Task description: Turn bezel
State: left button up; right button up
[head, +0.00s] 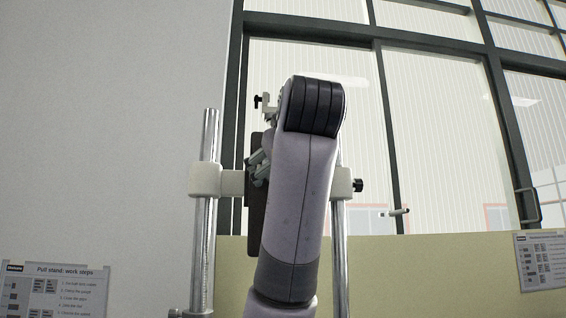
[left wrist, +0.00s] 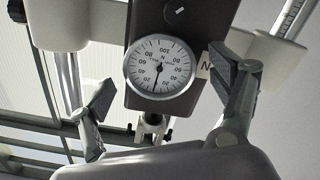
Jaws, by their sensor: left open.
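In the left wrist view a round dial gauge with a silver bezel (left wrist: 129,80) and a white face sits on a dark gauge body (left wrist: 205,18). Its needle points almost straight down in the picture. My left gripper (left wrist: 162,84) is open, with one finger to the left of the dial and one to the right. Both pads look apart from the bezel. In the head view my left gripper (head: 259,167) shows only in part, beside the dark gauge body (head: 255,225). My forearm hides the dial there. My right gripper is in neither view.
The gauge hangs on a stand with two chrome columns (head: 207,140) and a pale crossbar (head: 232,183). A black knob (head: 358,185) sticks out at the right. A small clamp (left wrist: 150,125) lies below the dial in the wrist view. Work-step sheets (head: 55,290) stand at the sides.

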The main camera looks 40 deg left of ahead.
pick_arm(q)
jog(key=v, duration=1.2)
dwell(0.6)
